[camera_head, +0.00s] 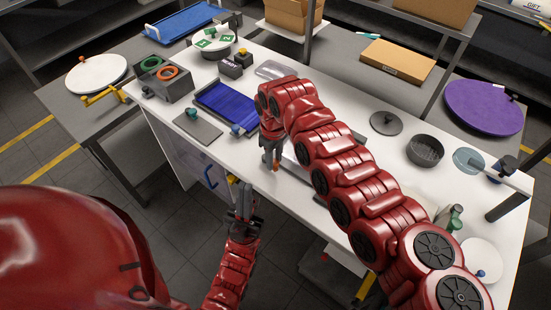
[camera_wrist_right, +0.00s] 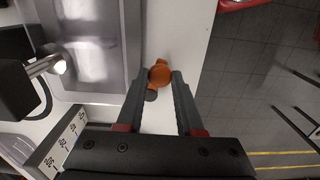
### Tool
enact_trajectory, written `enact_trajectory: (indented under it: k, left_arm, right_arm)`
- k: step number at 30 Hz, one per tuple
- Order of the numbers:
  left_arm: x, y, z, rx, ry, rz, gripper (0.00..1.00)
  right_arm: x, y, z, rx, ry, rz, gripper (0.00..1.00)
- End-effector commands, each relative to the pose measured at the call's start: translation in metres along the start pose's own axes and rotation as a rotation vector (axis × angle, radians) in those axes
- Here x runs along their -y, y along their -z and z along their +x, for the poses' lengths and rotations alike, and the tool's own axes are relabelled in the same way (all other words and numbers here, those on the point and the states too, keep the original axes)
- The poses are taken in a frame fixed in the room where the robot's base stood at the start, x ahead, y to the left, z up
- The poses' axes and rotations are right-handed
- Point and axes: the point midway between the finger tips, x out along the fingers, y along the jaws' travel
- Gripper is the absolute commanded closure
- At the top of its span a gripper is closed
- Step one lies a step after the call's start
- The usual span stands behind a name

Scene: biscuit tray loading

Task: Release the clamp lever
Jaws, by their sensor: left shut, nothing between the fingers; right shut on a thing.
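The clamp lever shows as an orange knob (camera_wrist_right: 159,73) between the fingertips of my right gripper (camera_wrist_right: 160,82) in the right wrist view. In the head view the orange end (camera_head: 275,167) shows just below my right gripper (camera_head: 271,160), near the table's front edge. The right gripper is shut on it. The lever's arm and pivot are mostly hidden by the fingers and by my right arm. My left gripper (camera_head: 244,192) is shut and empty, pointing up just outside the table's front edge, below and left of the right gripper.
A shiny metal tray (camera_wrist_right: 103,45) lies beside the knob in the wrist view. A blue ribbed mat (camera_head: 226,105) and a grey plate (camera_head: 197,127) lie left on the white table. A blue handle (camera_head: 209,178) is on the table's front. Open floor lies right in the wrist view.

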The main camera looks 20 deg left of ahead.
Motion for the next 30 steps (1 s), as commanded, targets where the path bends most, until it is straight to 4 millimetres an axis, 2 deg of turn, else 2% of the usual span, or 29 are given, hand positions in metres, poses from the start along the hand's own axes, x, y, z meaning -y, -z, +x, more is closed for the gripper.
enact_trajectory:
  k: [18, 30]
  left_arm:
    - [-0.003, -0.01, -0.062, 0.0, 0.0, 0.0, 1.0]
    - [-0.004, -0.014, -0.084, 0.0, 0.0, 0.0, 1.0]
  right_arm:
    - [0.021, 0.016, 0.003, -0.01, -0.004, 0.549, 1.0]
    - [0.031, 0.03, 0.001, -0.006, -0.002, 0.923, 1.0]
